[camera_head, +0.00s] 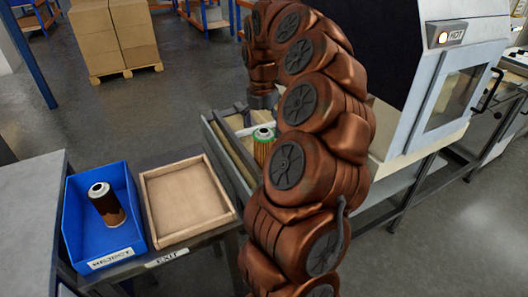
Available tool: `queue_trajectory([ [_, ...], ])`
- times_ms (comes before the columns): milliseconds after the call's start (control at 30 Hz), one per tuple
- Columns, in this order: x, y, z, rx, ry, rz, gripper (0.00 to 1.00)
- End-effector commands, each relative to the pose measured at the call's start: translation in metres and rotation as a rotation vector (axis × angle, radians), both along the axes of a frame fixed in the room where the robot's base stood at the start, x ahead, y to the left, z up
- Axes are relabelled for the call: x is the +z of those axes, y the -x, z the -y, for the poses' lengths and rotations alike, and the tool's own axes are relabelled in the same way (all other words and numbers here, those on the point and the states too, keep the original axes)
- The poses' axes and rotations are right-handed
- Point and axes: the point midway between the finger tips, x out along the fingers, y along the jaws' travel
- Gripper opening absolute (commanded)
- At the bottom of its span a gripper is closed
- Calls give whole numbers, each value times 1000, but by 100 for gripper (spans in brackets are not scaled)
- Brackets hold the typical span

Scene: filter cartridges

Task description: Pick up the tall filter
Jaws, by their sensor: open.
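A filter with a green-rimmed pale top and an amber-brown body (263,146) stands upright between the rails of the machine's infeed, partly hidden by my arm. Another filter, with a pale top and a dark brown body (107,205), stands in the blue REJECT bin, tilted a little in the picture. I cannot tell for certain which is the taller. My gripper (263,102) is at the end of my arched copper arm, above and behind the green-rimmed filter and apart from it. It is open; its fingers are small and hard to make out.
The blue REJECT bin (75,225) and an empty wooden EXIT tray (187,201) stand side by side on the table at left. A white machine marked HOT (440,80) stands at right. Boxes on a pallet (120,72) stand at the back, with open floor before them.

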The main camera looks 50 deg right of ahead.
Motion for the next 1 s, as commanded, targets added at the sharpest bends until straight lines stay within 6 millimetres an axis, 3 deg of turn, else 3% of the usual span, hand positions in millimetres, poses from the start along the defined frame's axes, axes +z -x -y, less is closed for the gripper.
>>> queue_trajectory([
  [467, -29, 2, 1, -1, -2, 0, 93],
  [800, -67, 5, 2, -1, -2, -4, 93],
  [1000, -70, 4, 2, -1, -1, 0, 93],
])
